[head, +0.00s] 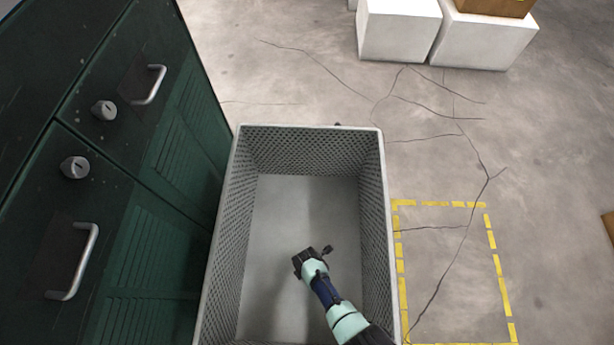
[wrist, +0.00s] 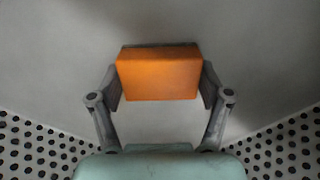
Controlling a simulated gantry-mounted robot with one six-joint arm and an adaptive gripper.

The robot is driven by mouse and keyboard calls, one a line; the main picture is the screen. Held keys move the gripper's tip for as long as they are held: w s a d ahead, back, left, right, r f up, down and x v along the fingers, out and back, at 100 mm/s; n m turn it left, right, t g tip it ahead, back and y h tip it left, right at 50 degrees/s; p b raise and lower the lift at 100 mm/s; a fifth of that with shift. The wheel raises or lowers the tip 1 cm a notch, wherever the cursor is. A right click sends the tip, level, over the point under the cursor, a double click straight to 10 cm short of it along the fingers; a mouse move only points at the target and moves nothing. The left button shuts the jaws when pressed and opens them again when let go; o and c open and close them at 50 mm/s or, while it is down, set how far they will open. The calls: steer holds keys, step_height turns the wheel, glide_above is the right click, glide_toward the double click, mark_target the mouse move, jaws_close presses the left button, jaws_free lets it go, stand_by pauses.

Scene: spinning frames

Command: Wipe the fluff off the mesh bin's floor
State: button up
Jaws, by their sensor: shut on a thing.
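The grey mesh bin (head: 371,222) stands in the middle of the head view, with perforated walls and a smooth pale floor. My gripper (head: 319,256) reaches down into the bin over its floor. In the wrist view my gripper (wrist: 160,88) is shut on an orange block-shaped wiper (wrist: 158,76), one finger on each side of it. A dark strip shows along the wiper's far edge. The wiper is close to the bin floor (wrist: 260,50); I cannot tell if it touches. I see no clear fluff on the visible floor; the part under the wiper is hidden.
A dark green cabinet (head: 150,175) with handles and knobs stands close along the bin's left side. Yellow dashed tape (head: 492,240) marks the cracked concrete floor at right. White blocks (head: 400,30) stand at the back. The perforated walls flank my gripper at both lower corners of the wrist view.

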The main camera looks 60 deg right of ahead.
mark_target(308, 248)
steer(key=shift+w+d+f+b, duration=0.15)
steer(key=shift+w+d+b, duration=0.1)
steer(key=shift+d+b, duration=0.15)
steer(key=shift+w+d+b, duration=0.25)
steer(key=shift+w+d, duration=0.15)
steer(key=shift+d, duration=0.25)
steer(key=shift+w+d+b, duration=0.25)
steer(key=shift+w+d, duration=0.15)
steer(key=shift+d, duration=0.2)
steer(key=shift+w+d+b, duration=0.55)
steer(key=shift+d+b, duration=0.05)
steer(key=shift+d, duration=0.3)
steer(key=shift+w+d+b, duration=0.5)
steer(key=shift+d+b, duration=0.1)
steer(key=shift+d, duration=0.25)
step_height(308, 248, up, 6)
steer(key=p, duration=0.6)
steer(key=shift+r, duration=0.25)
steer(key=shift+f, duration=0.1)
